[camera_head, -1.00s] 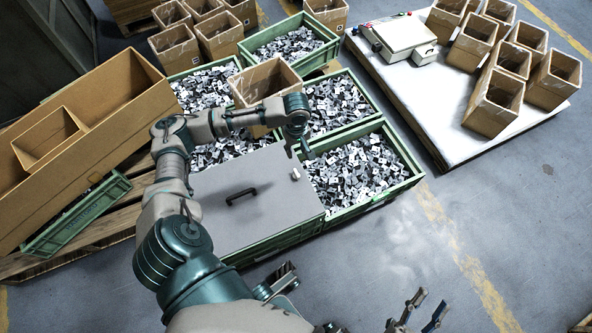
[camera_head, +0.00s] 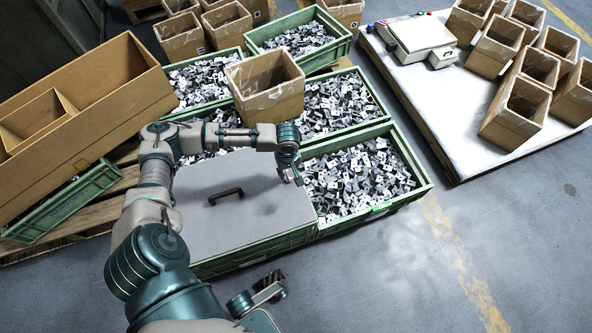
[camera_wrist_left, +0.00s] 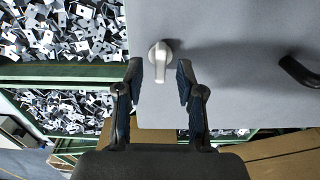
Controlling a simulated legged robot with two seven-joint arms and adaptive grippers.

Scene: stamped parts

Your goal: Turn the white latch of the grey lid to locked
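The grey lid (camera_head: 235,205) covers one green crate and has a black handle (camera_head: 226,194). The white latch (camera_wrist_left: 160,60) sits near the lid's edge in the left wrist view, its lever pointing toward my gripper. In the head view my left gripper (camera_head: 294,172) is over the latch at the lid's right side and partly hides it. In the wrist view my left gripper (camera_wrist_left: 160,76) is open, with one fingertip on each side of the lever and gaps visible. Whether the fingers touch the lid is unclear.
Green crates of metal stampings (camera_head: 360,180) adjoin the lid at right and behind. A cardboard box (camera_head: 266,92) stands on the crates behind my forearm. A long cardboard box (camera_head: 90,130) lies at left. A white-topped table (camera_head: 440,110) with boxes is at far right.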

